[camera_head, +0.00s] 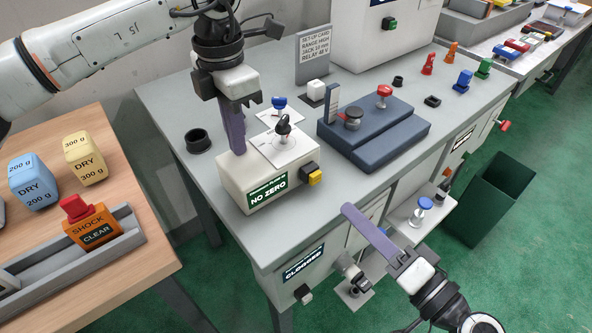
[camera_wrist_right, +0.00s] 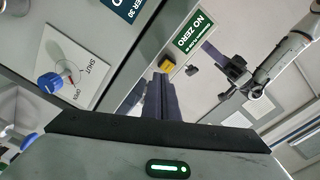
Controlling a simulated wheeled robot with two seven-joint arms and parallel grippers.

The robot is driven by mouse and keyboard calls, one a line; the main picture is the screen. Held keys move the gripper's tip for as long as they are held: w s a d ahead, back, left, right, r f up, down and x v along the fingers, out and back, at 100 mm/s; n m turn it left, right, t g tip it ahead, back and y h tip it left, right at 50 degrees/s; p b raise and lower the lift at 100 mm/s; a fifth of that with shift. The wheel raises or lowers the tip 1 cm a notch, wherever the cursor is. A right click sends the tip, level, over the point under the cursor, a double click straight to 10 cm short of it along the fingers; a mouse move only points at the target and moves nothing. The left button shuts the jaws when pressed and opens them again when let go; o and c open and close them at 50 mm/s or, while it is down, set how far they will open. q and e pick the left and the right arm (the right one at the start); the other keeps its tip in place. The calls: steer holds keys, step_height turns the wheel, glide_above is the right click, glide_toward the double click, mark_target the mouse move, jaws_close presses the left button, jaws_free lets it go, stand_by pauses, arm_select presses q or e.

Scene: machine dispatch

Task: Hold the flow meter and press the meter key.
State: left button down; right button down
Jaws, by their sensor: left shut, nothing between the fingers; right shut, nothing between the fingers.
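A white box with a green NO ZERO label (camera_head: 240,192), which I take for the flow meter, stands on the grey bench. A black knob (camera_head: 283,125) is on its top plate. A yellow key on a black base (camera_head: 314,177) is at its right end; the key also shows in the right wrist view (camera_wrist_right: 168,62). My left gripper (camera_head: 238,150) is shut and empty, pointing down at the box's left end; I cannot tell whether it touches. My right gripper (camera_head: 348,209) is shut and empty, in front of the bench, apart from the key; its fingers show in the right wrist view (camera_wrist_right: 163,80).
A dark blue block with knobs (camera_head: 375,140) stands right of the box, a black cup (camera_head: 197,140) to its left. A setup card (camera_head: 313,55) is behind. A CLOGGED panel (camera_head: 303,264) and valve shelf (camera_head: 405,230) are below the bench. A dark bin (camera_head: 490,200) stands right.

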mark_target(328, 208)
steer(key=s+m+t+h, duration=0.1)
steer(key=m+t+h, duration=0.1)
steer(key=m, duration=0.8)
steer(key=s+m+t+h, duration=0.1)
steer(key=m+t+h, duration=0.2)
steer(key=m, duration=0.8)
steer(key=s+d+m+t+h, duration=0.1)
steer(key=m+t+h, duration=0.1)
steer(key=m, duration=0.8)
steer(key=shift+s+d+r+m+t+h, duration=0.1)
steer(key=shift+s+r+m+t+h, duration=0.2)
steer(key=shift+s+r+m+h, duration=0.1)
steer(key=shift+w, duration=0.1)
steer(key=shift+w+a, duration=0.85)
steer(key=shift+w, duration=0.35)
steer(key=shift+w+a, duration=0.9)
steer(key=shift+w, duration=0.25)
steer(key=shift+w+a, duration=0.85)
steer(key=shift+w, duration=0.35)
steer(key=shift+w, duration=0.15)
steer(key=shift+w+a, duration=0.2)
steer(key=shift+w, duration=0.1)
